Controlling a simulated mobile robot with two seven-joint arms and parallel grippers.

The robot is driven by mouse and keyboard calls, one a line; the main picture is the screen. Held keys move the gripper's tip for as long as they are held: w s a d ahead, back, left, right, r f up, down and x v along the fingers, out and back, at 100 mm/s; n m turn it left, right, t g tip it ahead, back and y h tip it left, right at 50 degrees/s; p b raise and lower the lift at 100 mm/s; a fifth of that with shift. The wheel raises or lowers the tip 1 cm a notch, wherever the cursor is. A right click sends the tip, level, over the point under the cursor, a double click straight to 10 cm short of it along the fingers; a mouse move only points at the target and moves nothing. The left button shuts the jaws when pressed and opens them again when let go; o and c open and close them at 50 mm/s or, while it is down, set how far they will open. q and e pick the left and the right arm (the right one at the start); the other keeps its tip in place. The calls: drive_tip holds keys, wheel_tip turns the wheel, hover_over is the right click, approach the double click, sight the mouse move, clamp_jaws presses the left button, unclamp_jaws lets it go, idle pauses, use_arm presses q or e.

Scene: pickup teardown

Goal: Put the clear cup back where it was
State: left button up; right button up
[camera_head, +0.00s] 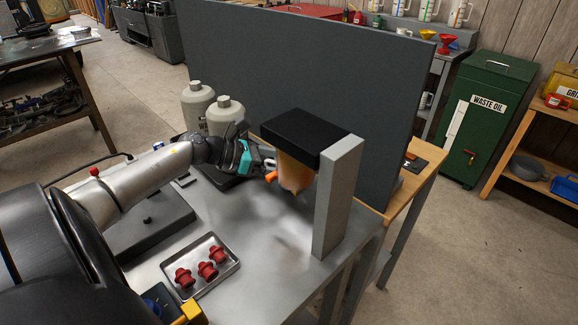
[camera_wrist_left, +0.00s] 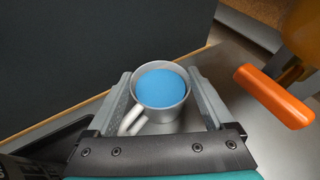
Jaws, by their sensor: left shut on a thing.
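A pale grey-white cup (camera_wrist_left: 160,92) with a handle and blue contents sits between the fingers of my left gripper (camera_wrist_left: 163,100) in the left wrist view. The fingers press on both sides of it. In the head view my left gripper (camera_head: 263,160) is beside the orange lever (camera_head: 271,176) of a dispenser, and the cup is mostly hidden. The cup looks upright; I cannot tell whether it touches the table. No other cup shows on the metal table (camera_head: 225,240). My right gripper is not in view.
The dispenser has a black top (camera_head: 300,135), an orange container (camera_head: 295,172) and a grey post (camera_head: 338,200). Two pale bottles (camera_head: 225,115) stand behind my arm. A tray (camera_head: 222,272) holds red parts (camera_head: 207,268). A dark panel (camera_head: 300,70) closes the back.

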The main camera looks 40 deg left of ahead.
use_arm(q)
drive_tip(key=shift+r, duration=0.1)
drive_tip(key=o, duration=1.2)
drive_tip(key=shift+o, duration=0.2)
drive_tip(key=shift+s+a, duration=0.1)
drive_tip(key=shift+s, duration=0.05)
drive_tip(key=p+v, duration=0.2)
drive_tip(key=v, duration=0.9)
drive_tip(key=shift+s+a+r, duration=0.2)
drive_tip(key=shift+a+r, duration=0.05)
